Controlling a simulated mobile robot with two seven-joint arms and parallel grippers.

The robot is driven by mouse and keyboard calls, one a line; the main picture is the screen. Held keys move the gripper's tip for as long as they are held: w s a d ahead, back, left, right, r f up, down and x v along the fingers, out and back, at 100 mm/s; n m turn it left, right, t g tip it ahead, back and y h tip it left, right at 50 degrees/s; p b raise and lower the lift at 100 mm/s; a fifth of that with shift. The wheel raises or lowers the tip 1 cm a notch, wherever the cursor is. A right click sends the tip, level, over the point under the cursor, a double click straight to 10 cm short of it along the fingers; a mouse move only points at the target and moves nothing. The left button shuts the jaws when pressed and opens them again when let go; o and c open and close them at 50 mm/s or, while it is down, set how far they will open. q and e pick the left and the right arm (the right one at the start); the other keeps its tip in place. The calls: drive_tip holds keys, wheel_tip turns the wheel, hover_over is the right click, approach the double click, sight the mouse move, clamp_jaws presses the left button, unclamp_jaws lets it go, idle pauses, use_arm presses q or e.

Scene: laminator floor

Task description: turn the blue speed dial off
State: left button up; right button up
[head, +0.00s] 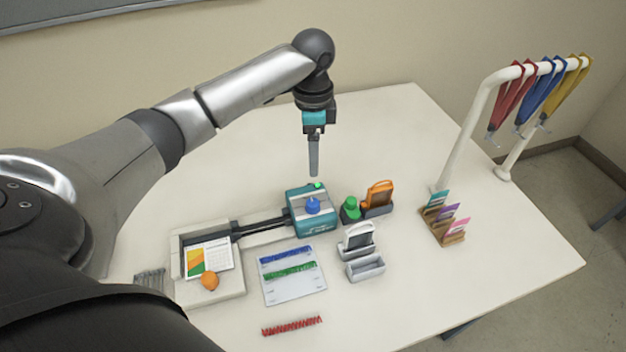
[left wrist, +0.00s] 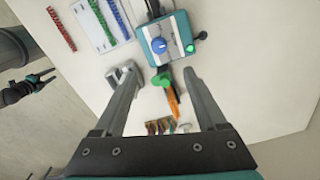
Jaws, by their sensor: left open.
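The blue speed dial (head: 313,206) sits on top of the teal laminator box (head: 318,226) near the middle of the table. A small green button or light (head: 318,185) is at the back of the box. In the left wrist view the dial (left wrist: 158,45) has a pale pointer mark, and the green part (left wrist: 190,48) is to its right. My left gripper (head: 314,174) points down above and just behind the box, apart from the dial. In the left wrist view its two fingers are wide apart with nothing between them in grip.
A tray with a colored sheet (head: 176,262) joins the laminator at left. A green-topped item (head: 350,208), an orange device (head: 379,194) and a grey-white device (head: 358,237) stand close right. A card rack (head: 443,228) and a white hanging rail (head: 465,125) stand farther right.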

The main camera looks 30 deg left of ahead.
use_arm(q)
hover_over(313, 202)
wheel_tip(313, 202, down, 5)
wheel_tip(313, 202, down, 8)
drive_tip(key=shift+s+f+b, duration=0.1)
drive_tip(key=shift+f+b, duration=0.15)
drive_tip(key=shift+b, duration=0.5)
drive_tip(key=shift+f, duration=0.8)
use_arm(e)
drive_tip(key=shift+s+d+f, duration=0.3)
drive_tip(key=shift+s+f, duration=0.25)
drive_tip(key=shift+f, duration=0.3)
use_arm(q)
clamp_jaws()
use_arm(e)
drive_tip(key=shift+a, duration=0.15)
